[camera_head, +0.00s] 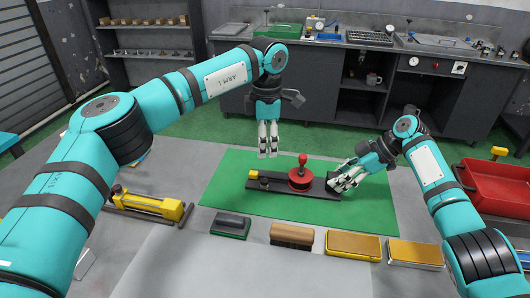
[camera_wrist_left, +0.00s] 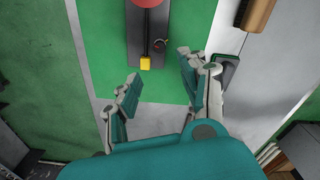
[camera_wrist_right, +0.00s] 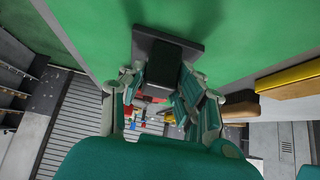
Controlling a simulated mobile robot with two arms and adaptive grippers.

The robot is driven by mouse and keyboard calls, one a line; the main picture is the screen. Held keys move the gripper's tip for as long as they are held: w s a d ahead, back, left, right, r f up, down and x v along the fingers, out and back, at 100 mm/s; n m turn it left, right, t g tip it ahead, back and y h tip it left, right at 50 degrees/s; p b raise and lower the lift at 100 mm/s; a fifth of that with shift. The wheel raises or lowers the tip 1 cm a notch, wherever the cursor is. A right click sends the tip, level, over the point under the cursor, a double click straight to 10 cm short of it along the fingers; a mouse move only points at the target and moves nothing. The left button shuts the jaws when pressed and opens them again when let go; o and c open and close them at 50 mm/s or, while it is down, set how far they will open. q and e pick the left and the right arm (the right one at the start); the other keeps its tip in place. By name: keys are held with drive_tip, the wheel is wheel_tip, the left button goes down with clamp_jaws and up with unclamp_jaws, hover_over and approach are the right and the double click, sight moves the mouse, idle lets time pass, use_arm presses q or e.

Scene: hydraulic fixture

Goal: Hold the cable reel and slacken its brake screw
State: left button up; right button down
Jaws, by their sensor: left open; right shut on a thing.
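The cable reel is a red disc (camera_head: 300,179) with an upright red knob, on a long dark base (camera_head: 322,193) lying on the green mat (camera_head: 232,205). A yellow block (camera_head: 253,174) and a small dark round part (camera_head: 264,183) sit at the base's left end; I cannot tell which part is the brake screw. In the left wrist view the yellow block (camera_wrist_left: 145,62) lies ahead of the fingers. My left gripper (camera_head: 268,155) is open and empty, pointing down behind the base. My right gripper (camera_head: 340,184) is shut on the dark block (camera_wrist_right: 160,62) at the base's right end.
A yellow cylinder fixture (camera_head: 150,205) stands left. A red bin (camera_head: 497,187) stands right. The mat's left part is clear.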

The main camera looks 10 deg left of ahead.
sight(265, 181)
use_arm(q)
drive_tip(key=s+d+f+m+t+y, duration=0.1)
drive_tip(key=s+d+m+t+y, duration=0.25)
drive_tip(key=m, duration=0.75)
drive_tip(key=shift+g, duration=0.45)
drive_tip(key=x, duration=1.1)
drive_tip(key=shift+w+d+f, duration=0.2)
drive_tip(key=shift+w+f, duration=0.1)
drive_tip(key=shift+w, duration=0.1)
drive_tip(key=shift+c, duration=0.2)
clamp_jaws()
